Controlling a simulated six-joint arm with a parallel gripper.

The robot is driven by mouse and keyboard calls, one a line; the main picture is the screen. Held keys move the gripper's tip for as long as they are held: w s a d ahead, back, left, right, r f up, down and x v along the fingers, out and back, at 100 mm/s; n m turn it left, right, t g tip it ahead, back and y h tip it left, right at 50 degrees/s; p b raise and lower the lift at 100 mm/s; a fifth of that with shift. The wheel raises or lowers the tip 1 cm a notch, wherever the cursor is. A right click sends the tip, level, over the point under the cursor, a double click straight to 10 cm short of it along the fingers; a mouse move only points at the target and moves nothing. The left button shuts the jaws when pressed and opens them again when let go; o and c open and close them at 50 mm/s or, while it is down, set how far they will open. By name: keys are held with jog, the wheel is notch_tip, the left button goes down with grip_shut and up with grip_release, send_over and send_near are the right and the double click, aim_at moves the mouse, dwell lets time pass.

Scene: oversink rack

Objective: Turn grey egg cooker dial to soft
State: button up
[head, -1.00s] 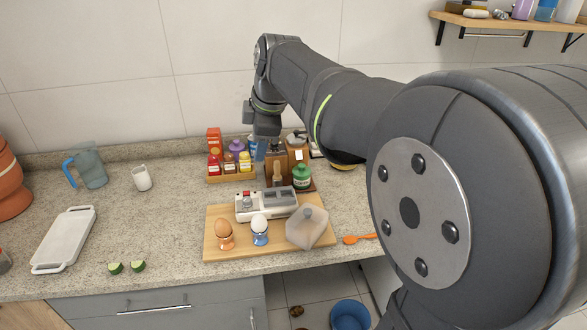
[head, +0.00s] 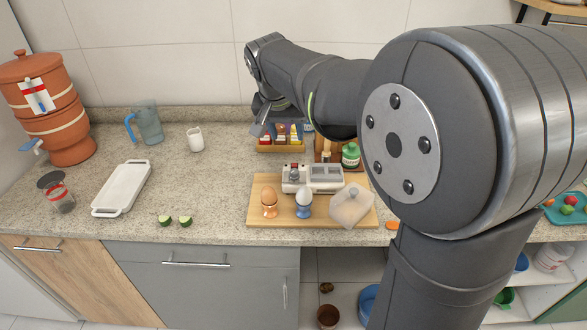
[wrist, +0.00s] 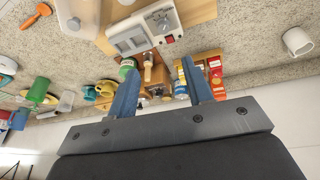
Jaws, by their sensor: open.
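The egg cooker (head: 325,178) is a low, pale grey-white box with darker grey panels, on a wooden board (head: 262,213). A small red part (head: 294,173) shows at its left end. In the wrist view the egg cooker (wrist: 132,38) is upside down at the top, with the red part (wrist: 170,39) on its near side. The dial's marks are too small to read. My gripper (head: 262,130) is open and empty, above the back of the counter, behind and left of the cooker. Its two blue-grey fingers (wrist: 160,66) are apart in the wrist view, not touching the cooker.
An orange-cupped egg (head: 269,200), a blue-cupped egg (head: 304,203) and a translucent lid (head: 351,205) stand in front of the cooker. A spice rack (head: 280,147) and a green jar (head: 350,155) stand behind. The counter left of the board is mostly clear.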

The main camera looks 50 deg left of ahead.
jog(key=a+m, duration=0.1)
jog(key=m, duration=0.2)
send_near(294, 171)
jog(key=shift+m+t, duration=0.3)
jog(key=shift+m, duration=0.1)
jog(key=x, duration=0.8)
jog(key=shift+s+a+f, duration=0.1)
jog(key=shift+f, duration=0.35)
jog(key=shift+c, duration=0.5)
jog(key=c, duration=0.9)
